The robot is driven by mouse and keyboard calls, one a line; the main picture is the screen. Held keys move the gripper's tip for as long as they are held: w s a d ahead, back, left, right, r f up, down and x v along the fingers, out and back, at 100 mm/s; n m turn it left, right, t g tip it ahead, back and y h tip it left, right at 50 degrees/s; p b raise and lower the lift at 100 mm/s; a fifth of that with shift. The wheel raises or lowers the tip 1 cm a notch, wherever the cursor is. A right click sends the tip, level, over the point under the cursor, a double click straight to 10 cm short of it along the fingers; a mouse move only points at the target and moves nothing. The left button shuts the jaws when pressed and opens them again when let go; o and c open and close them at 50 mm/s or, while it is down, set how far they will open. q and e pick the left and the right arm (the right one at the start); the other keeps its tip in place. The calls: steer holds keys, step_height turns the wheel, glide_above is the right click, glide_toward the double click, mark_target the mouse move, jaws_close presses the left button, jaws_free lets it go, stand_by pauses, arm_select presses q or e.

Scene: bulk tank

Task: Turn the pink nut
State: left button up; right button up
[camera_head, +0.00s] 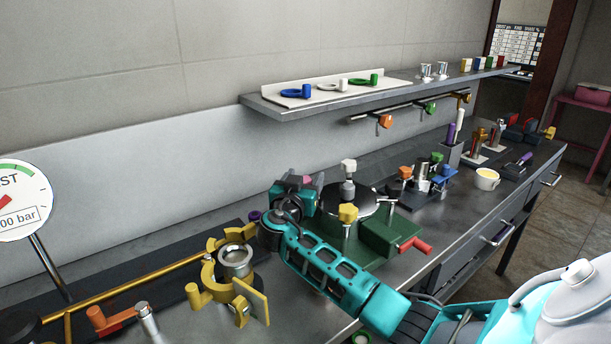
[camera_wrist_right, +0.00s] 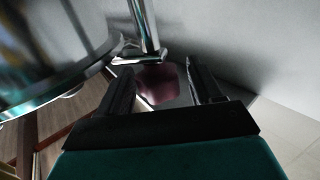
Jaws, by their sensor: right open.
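The pink nut (camera_head: 307,179) shows only as a small pink patch at the far left of the round-lidded green fixture (camera_head: 338,244), mostly hidden by my right gripper (camera_head: 300,192). In the right wrist view a dark pink shape (camera_wrist_right: 160,84), which looks like this nut, sits between the two black fingers. The fingers stand apart on either side of it; I cannot tell whether they touch it. A white nut (camera_head: 348,167) and a yellow nut (camera_head: 348,213) stand on the same fixture. My left gripper is not in view.
A yellow clamp (camera_head: 207,272) with a metal ring lies left of the fixture. A red handle (camera_head: 415,246) sticks out at the fixture's right. A grey shelf (camera_head: 300,108) runs above the bench. A metal post (camera_wrist_right: 147,28) stands close beyond the fingers.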

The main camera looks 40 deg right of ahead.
steer(key=shift+w+d, duration=0.4)
steer(key=shift+d, duration=0.15)
steer(key=c, duration=1)
steer(key=shift+o, duration=0.2)
steer(key=shift+f+m+g+h+b, duration=0.3)
steer(key=shift+m+g+b, duration=0.15)
steer(key=shift+b, duration=0.75)
steer(key=shift+s+d+r+m+g+h+b, duration=0.15)
steer(key=shift+r+m+g+h+b, duration=0.1)
steer(key=shift+m+g+h+b, duration=0.25)
steer(key=o, duration=1)
steer(key=shift+c, duration=0.2)
